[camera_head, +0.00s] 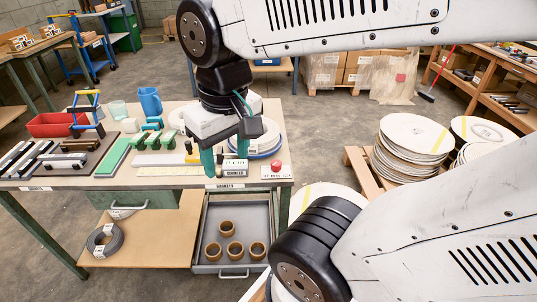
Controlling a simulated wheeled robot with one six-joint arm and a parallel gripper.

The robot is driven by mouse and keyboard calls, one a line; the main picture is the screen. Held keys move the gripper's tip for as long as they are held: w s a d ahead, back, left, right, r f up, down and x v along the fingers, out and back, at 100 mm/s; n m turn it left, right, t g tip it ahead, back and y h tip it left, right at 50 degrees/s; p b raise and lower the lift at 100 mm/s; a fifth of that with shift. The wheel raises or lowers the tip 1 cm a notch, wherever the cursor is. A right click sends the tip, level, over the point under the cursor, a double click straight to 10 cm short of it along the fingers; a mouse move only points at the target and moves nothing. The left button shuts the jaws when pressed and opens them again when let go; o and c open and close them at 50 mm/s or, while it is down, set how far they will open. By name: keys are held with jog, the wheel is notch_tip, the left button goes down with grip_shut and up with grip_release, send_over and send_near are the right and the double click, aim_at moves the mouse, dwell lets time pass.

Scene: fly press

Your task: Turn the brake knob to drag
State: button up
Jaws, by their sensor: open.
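My gripper (226,163) hangs down from my arm over the front right part of the workbench, with its two teal fingers apart and nothing seen between them. A small labelled box (234,171) stands just behind or below the fingertips; I cannot tell whether they touch. To the right a red knob or button (277,165) sits on a small white labelled block (277,173), apart from the fingers. I cannot tell whether it is the brake knob. No fly press or drag marking can be made out; my arm hides part of the bench and the room.
The workbench (60,184) holds a red bin (55,125), a blue jug (150,101), bars and blocks at left, and stacked plates (267,142) behind the gripper. An open drawer (207,257) with several brown rings juts out below. Round discs (415,135) are stacked at right.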

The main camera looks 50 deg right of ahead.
jog(key=w+d+f+m, duration=0.2)
jog(key=w+d+m, duration=0.15)
jog(key=w, duration=0.25)
jog(key=m+g, duration=0.1)
jog(key=m, duration=1)
send_near(276, 162)
jog(key=shift+a+f, duration=0.2)
jog(key=shift+f, duration=0.05)
jog(key=f, duration=0.7)
jog(key=shift+d+f, duration=0.25)
jog(key=shift+f, duration=0.4)
jog(key=c, duration=1)
